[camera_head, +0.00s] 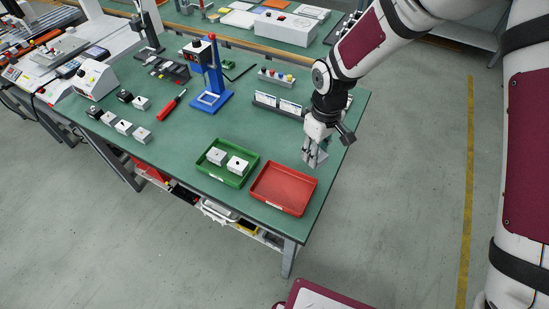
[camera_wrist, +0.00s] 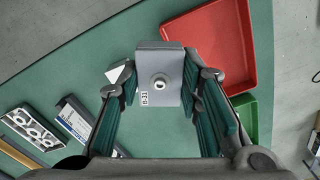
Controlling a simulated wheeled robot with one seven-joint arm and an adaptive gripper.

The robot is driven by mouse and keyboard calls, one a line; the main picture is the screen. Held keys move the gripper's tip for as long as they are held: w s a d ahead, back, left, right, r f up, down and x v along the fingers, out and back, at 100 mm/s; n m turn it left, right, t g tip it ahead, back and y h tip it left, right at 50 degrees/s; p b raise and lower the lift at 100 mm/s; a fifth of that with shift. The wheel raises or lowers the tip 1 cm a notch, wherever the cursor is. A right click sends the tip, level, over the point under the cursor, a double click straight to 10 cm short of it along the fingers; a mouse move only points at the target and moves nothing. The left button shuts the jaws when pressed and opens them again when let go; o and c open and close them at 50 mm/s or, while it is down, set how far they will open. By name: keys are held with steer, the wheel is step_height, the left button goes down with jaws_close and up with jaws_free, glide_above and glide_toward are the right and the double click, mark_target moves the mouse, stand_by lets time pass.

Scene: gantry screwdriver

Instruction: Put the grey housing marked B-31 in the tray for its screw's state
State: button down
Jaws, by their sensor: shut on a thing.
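The grey housing marked B-31 (camera_wrist: 160,65) is between the fingers of my gripper (camera_wrist: 163,88) in the wrist view, label readable on its face. A round screw head shows in the middle of that face; I cannot tell clearly whether it sits flush or raised. In the head view my gripper (camera_head: 314,160) is shut on the housing, above the table right of the red tray. The red tray (camera_head: 285,188) is empty; it also shows in the wrist view (camera_wrist: 225,45). The green tray (camera_head: 213,173) holds two pale housings.
A blue stand (camera_head: 211,100) rises behind the trays. A red screwdriver (camera_head: 171,105) and several small housings (camera_head: 124,127) lie at the left. A dark rack with white cards (camera_head: 278,103) is behind my gripper. The table's right edge is close to my gripper.

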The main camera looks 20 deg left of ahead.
mark_target(272, 184)
steer(key=s+a+f+n, duration=0.1)
steer(key=s+a+n, duration=0.45)
steer(key=a, duration=0.45)
steer(key=shift+m, duration=0.25)
steer(key=shift+s+a+f+b, duration=0.15)
steer(key=shift+f+b, duration=0.7)
steer(key=shift+f, duration=1.2)
steer(key=shift+s+d+f+b, duration=0.2)
steer(key=shift+f+b, duration=0.6)
steer(key=shift+f, duration=1.25)
steer(key=shift+f, duration=0.3)
steer(key=c, duration=1.1)
jaws_free()
steer(key=shift+o, duration=0.2)
steer(key=shift+a, duration=0.2)
step_height(272, 184, up, 12)
